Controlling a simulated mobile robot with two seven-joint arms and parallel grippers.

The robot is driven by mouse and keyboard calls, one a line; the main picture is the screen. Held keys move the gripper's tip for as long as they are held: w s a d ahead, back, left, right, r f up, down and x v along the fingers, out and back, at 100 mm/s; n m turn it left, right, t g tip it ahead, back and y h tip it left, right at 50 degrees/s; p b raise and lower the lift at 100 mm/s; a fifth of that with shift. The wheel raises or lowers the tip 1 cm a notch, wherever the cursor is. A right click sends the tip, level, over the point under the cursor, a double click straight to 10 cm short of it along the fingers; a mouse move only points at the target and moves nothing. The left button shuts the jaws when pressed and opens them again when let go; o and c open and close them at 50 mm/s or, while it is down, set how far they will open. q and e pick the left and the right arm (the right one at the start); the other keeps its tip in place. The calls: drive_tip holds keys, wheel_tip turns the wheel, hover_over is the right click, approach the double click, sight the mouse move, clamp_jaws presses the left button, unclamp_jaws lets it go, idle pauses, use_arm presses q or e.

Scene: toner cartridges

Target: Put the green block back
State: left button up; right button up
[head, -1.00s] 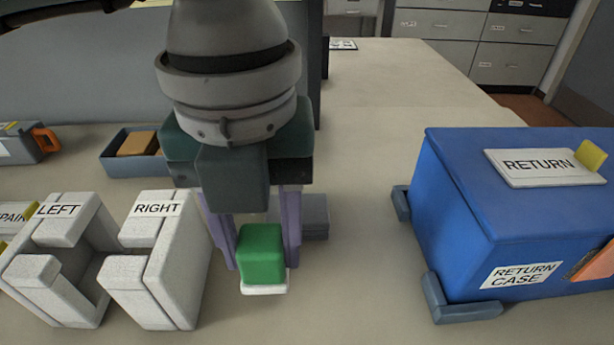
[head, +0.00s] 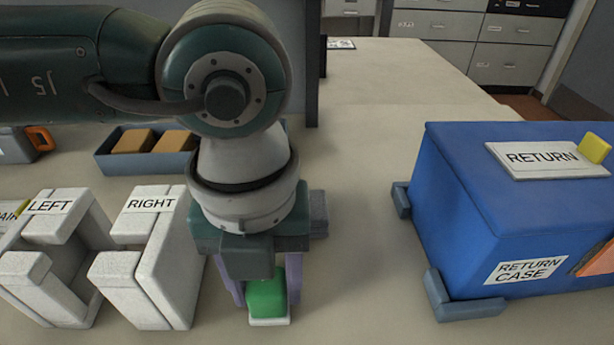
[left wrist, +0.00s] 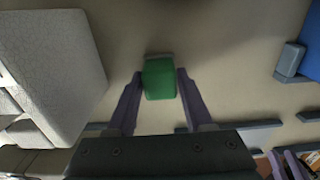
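The green block (head: 267,298) has a thin white layer at its lower end. My left gripper (head: 265,290) comes down from above, with a purple finger on each side of the block and apparently touching it. The left wrist view also shows the green block (left wrist: 159,79) between the fingertips. Whether it touches the table is hard to tell. My right gripper (left wrist: 284,163) appears only at the lower right edge of the left wrist view, its fingers apart with nothing seen between them.
White holders labelled LEFT (head: 50,207) and RIGHT (head: 150,204) stand just left of my left gripper. A blue return case (head: 455,215) stands at the right. A tray (head: 110,165) with orange-brown blocks is behind. The table between gripper and case is clear.

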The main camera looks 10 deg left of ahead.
use_arm(q)
drive_tip(key=o, duration=0.4)
drive_tip(key=shift+c, duration=0.2)
drive_tip(key=shift+r, duration=0.3)
use_arm(e)
drive_tip(key=shift+r, duration=0.2)
drive_tip(key=shift+d+r+p, duration=0.1)
drive_tip(key=shift+r+p, duration=0.25)
drive_tip(key=shift+p, duration=0.2)
use_arm(q)
wheel_tip(320, 180, up, 12)
